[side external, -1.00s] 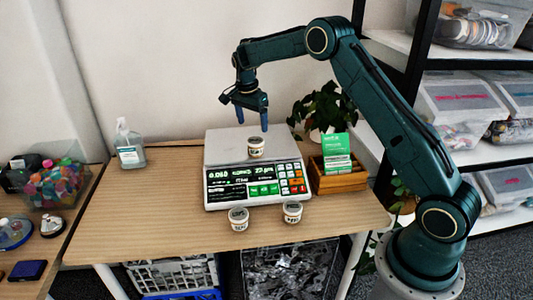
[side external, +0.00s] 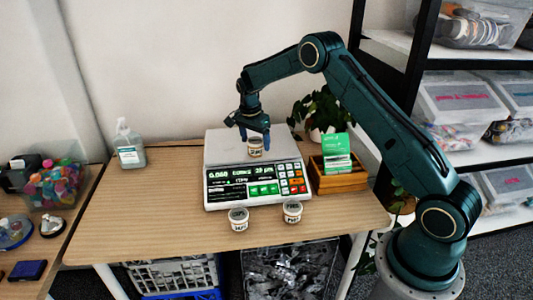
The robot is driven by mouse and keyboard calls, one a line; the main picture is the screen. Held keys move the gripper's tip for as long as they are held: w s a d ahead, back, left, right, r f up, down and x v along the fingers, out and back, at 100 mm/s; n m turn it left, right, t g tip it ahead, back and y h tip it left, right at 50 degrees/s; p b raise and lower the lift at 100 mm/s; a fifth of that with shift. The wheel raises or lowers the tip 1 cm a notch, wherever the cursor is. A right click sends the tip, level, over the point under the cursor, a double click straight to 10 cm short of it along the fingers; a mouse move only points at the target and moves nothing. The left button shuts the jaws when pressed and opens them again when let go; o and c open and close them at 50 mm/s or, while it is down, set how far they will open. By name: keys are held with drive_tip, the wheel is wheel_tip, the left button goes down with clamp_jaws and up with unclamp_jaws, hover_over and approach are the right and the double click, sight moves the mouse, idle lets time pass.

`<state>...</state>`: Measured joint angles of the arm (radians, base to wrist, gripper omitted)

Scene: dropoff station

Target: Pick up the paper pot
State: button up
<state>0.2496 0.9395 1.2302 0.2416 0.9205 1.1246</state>
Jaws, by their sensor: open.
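Small white paper pots with dark print show in the side view. One paper pot (side external: 255,147) stands upright on the plate of the scale (side external: 222,150). Two more stand on the table in front of the scale, a left pot (side external: 238,219) and a right pot (side external: 292,211). My gripper (side external: 254,138) is open and points down at the pot on the scale, with its fingers around the pot's upper part. I cannot tell whether the fingers touch it.
A wooden box (side external: 338,179) with green and white cards stands right of the scale, with a potted plant (side external: 318,108) behind it. A clear pump bottle (side external: 129,146) stands at the back left. The table's left part (side external: 140,205) is clear.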

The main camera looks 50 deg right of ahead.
sight(256, 140)
drive_tip(key=shift+d+f, duration=0.2)
drive_tip(key=shift+f, duration=1.1)
drive_tip(key=c, duration=1.1)
drive_tip(key=shift+r, duration=0.15)
drive_tip(key=shift+c, duration=0.2)
wheel_tip(256, 140, up, 20)
